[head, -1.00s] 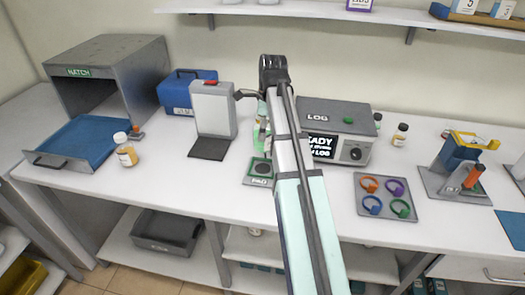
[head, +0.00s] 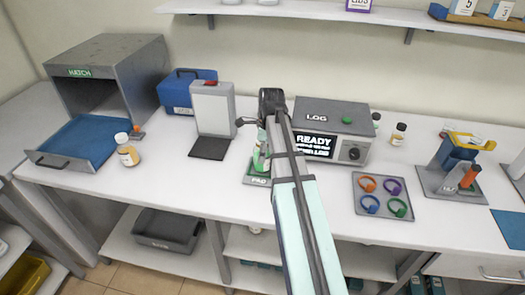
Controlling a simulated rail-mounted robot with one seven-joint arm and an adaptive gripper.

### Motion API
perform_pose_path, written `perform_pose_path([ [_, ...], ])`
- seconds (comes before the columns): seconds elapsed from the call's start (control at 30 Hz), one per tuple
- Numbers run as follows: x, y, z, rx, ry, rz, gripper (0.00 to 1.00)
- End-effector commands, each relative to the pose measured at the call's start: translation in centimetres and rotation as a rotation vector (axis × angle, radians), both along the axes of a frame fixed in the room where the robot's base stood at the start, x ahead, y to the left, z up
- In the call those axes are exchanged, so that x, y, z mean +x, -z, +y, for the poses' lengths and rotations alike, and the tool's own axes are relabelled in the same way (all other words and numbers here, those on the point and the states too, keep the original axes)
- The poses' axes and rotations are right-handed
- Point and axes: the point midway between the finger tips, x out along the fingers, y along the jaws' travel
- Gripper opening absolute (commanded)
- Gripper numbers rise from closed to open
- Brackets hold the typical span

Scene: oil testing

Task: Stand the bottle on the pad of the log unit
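The log unit (head: 335,115) is a grey box on the bench with a knob and a screen reading READY. Its pad (head: 254,181) lies in front and to the left, partly covered. A bottle with green contents (head: 259,158) is upright over the pad, partly behind my arm. I cannot tell whether its base touches the pad. My gripper (head: 264,138) points down at the bottle's upper part. Its fingers are mostly hidden by my arm, but the bottle has moved down along with it, so it appears shut on the bottle.
A grey-white stand with a dark plate (head: 209,148) is left of the pad. A tray of coloured rings (head: 383,212) lies to the right. A small amber bottle (head: 398,135) is right of the log unit. Another amber bottle (head: 127,152) stands near the blue hatch tray (head: 85,140).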

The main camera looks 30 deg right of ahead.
Motion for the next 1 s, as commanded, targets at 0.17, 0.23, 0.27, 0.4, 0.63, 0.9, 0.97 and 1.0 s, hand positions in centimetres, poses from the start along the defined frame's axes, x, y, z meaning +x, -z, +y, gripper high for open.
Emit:
perform_pose_path([
  [0.17,0.0,0.0,0.0,0.000,0.000,0.000,0.15],
  [0.23,0.0,0.2,0.0,0.000,0.000,0.000,0.15],
  [0.27,0.0,0.3,0.0,0.000,0.000,0.000,0.15],
  [0.4,0.0,0.2,0.0,0.000,0.000,0.000,0.96],
  [0.63,0.0,0.2,0.0,0.000,0.000,0.000,0.96],
  [0.9,0.0,-1.0,-0.2,-0.001,0.000,-0.002,0.96],
  [0.97,0.0,-1.7,-0.2,0.000,0.000,-0.002,0.96],
  [1.0,0.0,-2.3,-0.3,-0.001,0.000,-0.003,0.96],
])
